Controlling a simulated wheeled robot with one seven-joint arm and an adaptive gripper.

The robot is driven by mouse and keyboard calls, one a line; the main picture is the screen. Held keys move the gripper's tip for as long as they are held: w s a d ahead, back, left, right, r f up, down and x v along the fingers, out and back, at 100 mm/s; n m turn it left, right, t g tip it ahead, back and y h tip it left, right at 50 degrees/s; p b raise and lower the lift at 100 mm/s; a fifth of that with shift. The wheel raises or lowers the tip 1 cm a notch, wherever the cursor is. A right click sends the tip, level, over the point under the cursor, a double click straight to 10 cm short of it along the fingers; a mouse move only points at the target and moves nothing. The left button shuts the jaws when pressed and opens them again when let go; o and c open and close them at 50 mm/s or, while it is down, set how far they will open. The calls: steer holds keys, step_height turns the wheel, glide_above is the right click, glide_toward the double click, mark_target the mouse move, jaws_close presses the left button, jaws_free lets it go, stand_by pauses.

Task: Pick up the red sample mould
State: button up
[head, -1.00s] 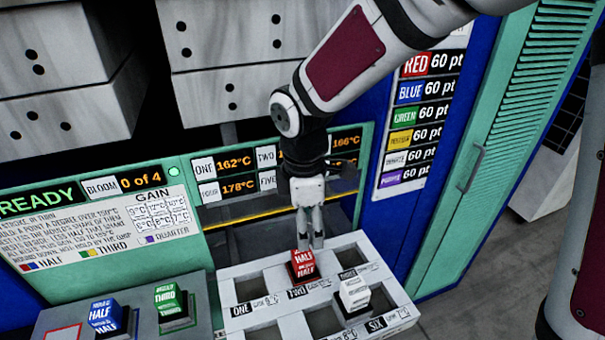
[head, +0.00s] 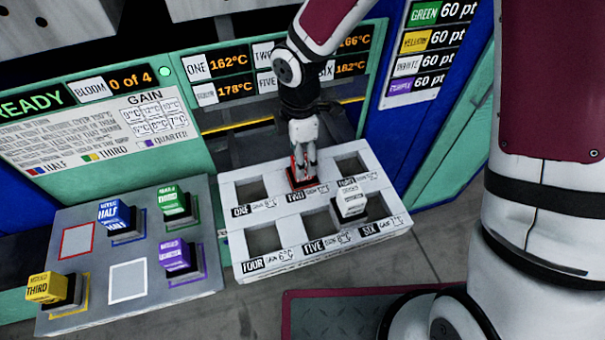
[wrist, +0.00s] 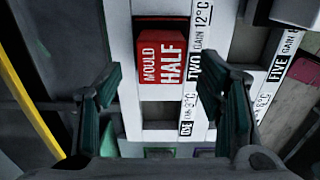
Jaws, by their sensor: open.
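The red mould (head: 299,180), marked HALF, sits in slot TWO of the white press rack (head: 229,216). My gripper (head: 304,166) points down right above it and hides part of it. In the wrist view the red mould (wrist: 163,57) shows ahead, between the lines of the two open fingers (wrist: 160,82). Nothing is held. I cannot tell whether the fingertips are level with the mould's sides.
A white mould (head: 349,201) stands in the rack's slot SIX, near my gripper. A grey tray (head: 98,268) at left holds blue (head: 116,216), green (head: 172,203), purple (head: 178,258) and yellow (head: 48,290) moulds. The teal press panel (head: 187,168) stands behind.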

steer(key=f, duration=0.4)
steer(key=shift+d+f, duration=0.25)
steer(key=shift+f, duration=0.15)
steer(key=shift+w, duration=0.1)
jaws_close()
